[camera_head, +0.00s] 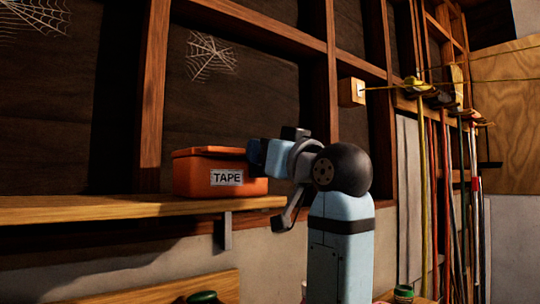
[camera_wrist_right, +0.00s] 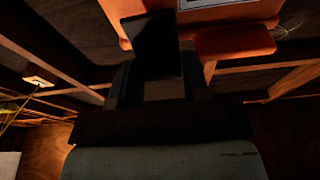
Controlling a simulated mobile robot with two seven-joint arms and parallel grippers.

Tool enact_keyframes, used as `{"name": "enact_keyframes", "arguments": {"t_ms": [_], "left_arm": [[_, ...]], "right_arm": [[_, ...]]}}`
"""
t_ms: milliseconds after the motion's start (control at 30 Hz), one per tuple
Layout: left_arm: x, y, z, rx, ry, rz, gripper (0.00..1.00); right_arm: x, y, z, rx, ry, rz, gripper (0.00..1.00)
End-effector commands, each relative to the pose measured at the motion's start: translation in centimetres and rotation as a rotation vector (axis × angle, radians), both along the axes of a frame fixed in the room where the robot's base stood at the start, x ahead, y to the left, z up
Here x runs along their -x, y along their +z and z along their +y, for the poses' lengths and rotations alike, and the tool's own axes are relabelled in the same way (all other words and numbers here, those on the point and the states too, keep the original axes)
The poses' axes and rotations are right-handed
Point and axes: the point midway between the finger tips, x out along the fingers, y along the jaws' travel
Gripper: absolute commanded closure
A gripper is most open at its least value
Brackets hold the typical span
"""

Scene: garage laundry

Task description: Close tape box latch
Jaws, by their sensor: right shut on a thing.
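The orange tape box (camera_head: 196,181) stands on the wooden shelf, with a white "TAPE" label on its front. Its lid (camera_head: 205,152) looks down or nearly down on top. My right gripper (camera_head: 252,157) is at the upper right front of the box, shut on part of it; the fingertips are hard to see. In the right wrist view, the dark gripper (camera_wrist_right: 152,45) covers part of the orange box (camera_wrist_right: 122,28). An orange flap-like part (camera_wrist_right: 235,42) shows beside the finger; I cannot tell if it is the latch. My left gripper is out of view.
The wooden shelf (camera_head: 90,208) runs left from the box on a metal bracket (camera_head: 223,232). Its left part is bare. Wall studs (camera_head: 153,80) stand close behind. Long-handled tools (camera_head: 447,190) hang at the right, and a yellow cord (camera_head: 505,55) crosses there.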

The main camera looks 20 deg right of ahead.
Motion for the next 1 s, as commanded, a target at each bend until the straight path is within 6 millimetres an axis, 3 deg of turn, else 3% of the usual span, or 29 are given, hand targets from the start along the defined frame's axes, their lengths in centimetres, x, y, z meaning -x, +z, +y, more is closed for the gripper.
{"name": "enact_keyframes", "arguments": {"t_ms": [667,700,767,1000], "left_arm": [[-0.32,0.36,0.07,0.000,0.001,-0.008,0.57],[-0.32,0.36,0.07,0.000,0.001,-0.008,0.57],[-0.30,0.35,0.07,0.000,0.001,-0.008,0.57],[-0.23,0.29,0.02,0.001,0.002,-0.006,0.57]], "right_arm": [[-0.31,0.28,0.12,0.024,0.001,0.065,0.81],[-0.31,0.29,0.12,0.024,0.001,0.065,0.48],[-0.31,0.28,0.12,0.023,0.001,0.064,0.35],[-0.30,0.24,0.22,0.024,0.003,0.065,0.32]]}}
